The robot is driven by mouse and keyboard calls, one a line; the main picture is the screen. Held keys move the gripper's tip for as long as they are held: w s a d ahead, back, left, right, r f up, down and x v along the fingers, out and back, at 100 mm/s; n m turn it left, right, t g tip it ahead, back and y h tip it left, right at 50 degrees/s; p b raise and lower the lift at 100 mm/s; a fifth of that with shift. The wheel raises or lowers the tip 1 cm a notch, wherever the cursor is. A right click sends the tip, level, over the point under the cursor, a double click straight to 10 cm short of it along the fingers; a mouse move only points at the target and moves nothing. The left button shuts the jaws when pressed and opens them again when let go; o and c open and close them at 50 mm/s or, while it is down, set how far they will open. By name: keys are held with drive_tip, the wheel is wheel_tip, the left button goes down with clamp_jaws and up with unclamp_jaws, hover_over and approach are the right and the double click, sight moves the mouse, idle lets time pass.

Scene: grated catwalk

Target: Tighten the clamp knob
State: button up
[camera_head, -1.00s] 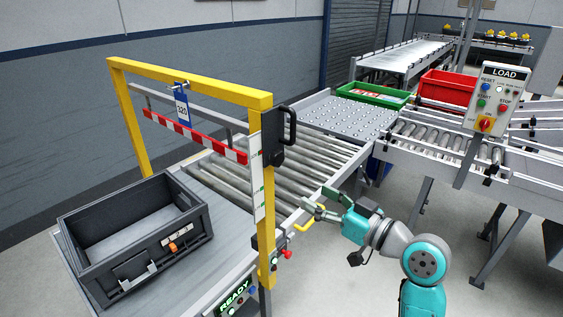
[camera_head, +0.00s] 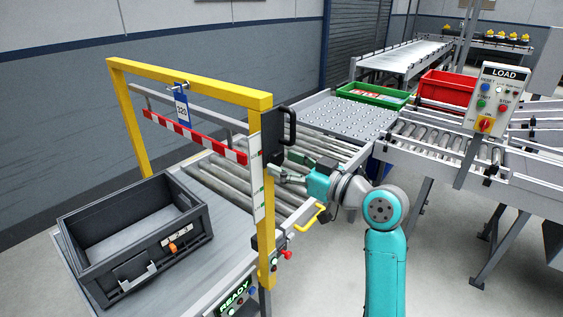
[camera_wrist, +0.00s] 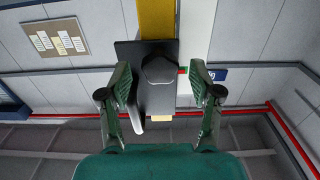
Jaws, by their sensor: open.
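A black clamp bracket with a curved handle (camera_head: 290,125) sits at the top of the near yellow post. In the wrist view, a dark faceted knob (camera_wrist: 160,70) stands out from the black clamp plate (camera_wrist: 128,55), in front of the yellow post. My gripper (camera_head: 277,173) is near the post, lower than the handle, and looks apart from it. In the wrist view, my open gripper (camera_wrist: 160,84) has one finger on each side of the knob, with gaps to both. The knob's face is plain; its turn position cannot be told.
The yellow gate frame (camera_head: 190,80) carries a red-and-white striped bar (camera_head: 195,136) over the rollers. A dark grey tote (camera_head: 135,273) lies left of it. A yellow handle (camera_head: 308,218) and a red knob (camera_head: 286,255) sit low near the post.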

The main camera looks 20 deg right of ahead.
drive_tip(key=shift+x, duration=0.8)
drive_tip(key=c, duration=1.1)
drive_tip(key=shift+c, duration=0.2)
